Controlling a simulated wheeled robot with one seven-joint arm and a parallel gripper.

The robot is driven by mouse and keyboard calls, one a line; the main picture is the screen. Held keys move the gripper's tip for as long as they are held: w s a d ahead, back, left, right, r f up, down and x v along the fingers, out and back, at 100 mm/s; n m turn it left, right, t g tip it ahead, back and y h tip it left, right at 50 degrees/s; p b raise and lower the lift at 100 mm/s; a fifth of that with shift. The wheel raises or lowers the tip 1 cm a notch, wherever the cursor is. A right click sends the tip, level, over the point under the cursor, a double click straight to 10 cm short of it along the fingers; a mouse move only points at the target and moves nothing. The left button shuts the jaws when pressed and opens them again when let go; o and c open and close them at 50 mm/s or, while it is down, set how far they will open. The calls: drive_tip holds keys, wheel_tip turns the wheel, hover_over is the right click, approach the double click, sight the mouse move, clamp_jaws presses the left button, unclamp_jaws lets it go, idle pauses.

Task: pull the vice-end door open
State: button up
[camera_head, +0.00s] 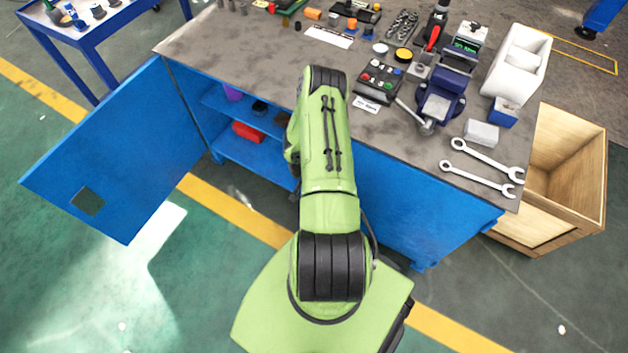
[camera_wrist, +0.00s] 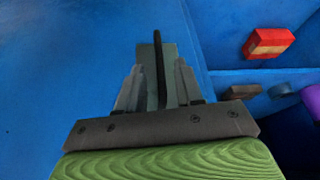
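The vice-end door (camera_head: 415,205) is a blue panel on the bench front, below the vice (camera_head: 440,98). It looks shut; my arm covers its left part. In the wrist view the blue door face (camera_wrist: 60,70) fills the left side. A dark upright handle bar (camera_wrist: 157,42) on a grey plate (camera_wrist: 171,51) stands on it. My gripper (camera_wrist: 158,76) has one finger on each side of the bar, with gaps showing. It looks open around the handle. The head view hides my gripper behind my arm.
The other blue door (camera_head: 110,155) stands wide open at the left, with a dark square on it. The open bay shows shelves (camera_head: 262,150) and a red box (camera_head: 247,132). A wooden crate (camera_head: 590,165) stands at the bench's right end. The green floor (camera_head: 55,280) front left is clear.

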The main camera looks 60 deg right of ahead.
drive_tip(key=b+x, duration=0.1)
drive_tip(key=x, duration=0.3)
drive_tip(key=shift+r, duration=0.1)
clamp_jaws()
